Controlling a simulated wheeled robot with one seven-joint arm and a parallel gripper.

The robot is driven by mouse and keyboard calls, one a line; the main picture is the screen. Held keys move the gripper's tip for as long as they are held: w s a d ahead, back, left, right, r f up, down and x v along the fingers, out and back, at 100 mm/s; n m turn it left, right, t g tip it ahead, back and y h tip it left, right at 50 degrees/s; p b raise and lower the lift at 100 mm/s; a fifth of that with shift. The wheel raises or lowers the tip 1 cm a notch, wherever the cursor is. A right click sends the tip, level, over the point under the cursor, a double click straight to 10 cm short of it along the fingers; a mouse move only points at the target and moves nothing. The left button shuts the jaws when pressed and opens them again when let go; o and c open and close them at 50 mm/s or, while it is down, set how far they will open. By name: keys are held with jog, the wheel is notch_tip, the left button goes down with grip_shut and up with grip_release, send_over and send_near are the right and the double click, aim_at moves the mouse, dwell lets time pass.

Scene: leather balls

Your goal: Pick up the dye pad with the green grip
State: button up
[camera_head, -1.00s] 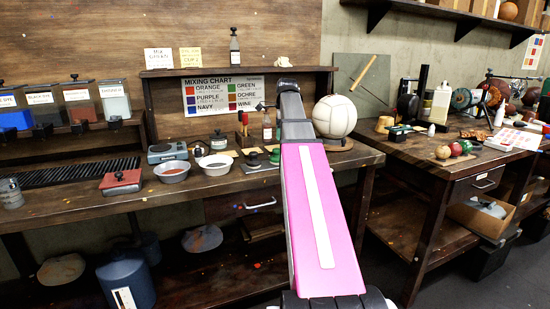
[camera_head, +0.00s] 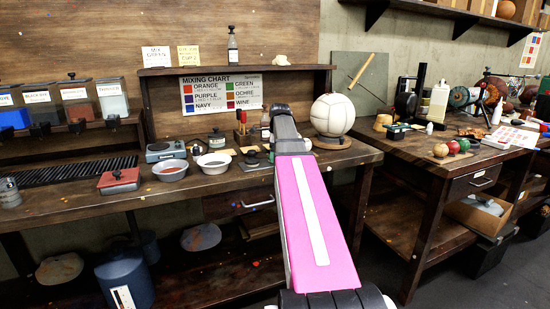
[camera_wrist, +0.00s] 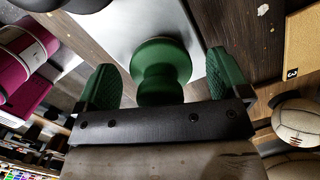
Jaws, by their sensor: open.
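In the wrist view a dye pad's round green grip (camera_wrist: 162,68) stands between the two green fingers of my gripper (camera_wrist: 160,64). The fingers are open on either side of the grip, with a visible gap to each. A pale grey metal plate (camera_wrist: 118,28) lies beneath. In the head view a small dark pad (camera_head: 251,160) sits on the bench left of my arm. I cannot tell its grip colour there.
A white ball (camera_head: 333,114) on a stand is close right of my arm. Two metal bowls (camera_head: 214,163), a scale (camera_head: 165,151) and a red-topped pad (camera_head: 119,180) stand to the left. A dark bottle (camera_head: 265,124) stands behind. A card marked 3 (camera_wrist: 304,48) lies to the right.

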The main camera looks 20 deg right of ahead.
jog(key=c, duration=1)
jog(key=shift+r, duration=0.85)
notch_tip(320, 180, up, 3)
jog(key=shift+w+f, duration=0.1)
jog(key=shift+f, duration=0.05)
jog(key=s+a+r, duration=0.1)
jog(key=a+r, duration=0.5)
jog(key=a, duration=0.5)
jog(key=shift+a+r, duration=0.35)
jog(key=shift+s, duration=0.1)
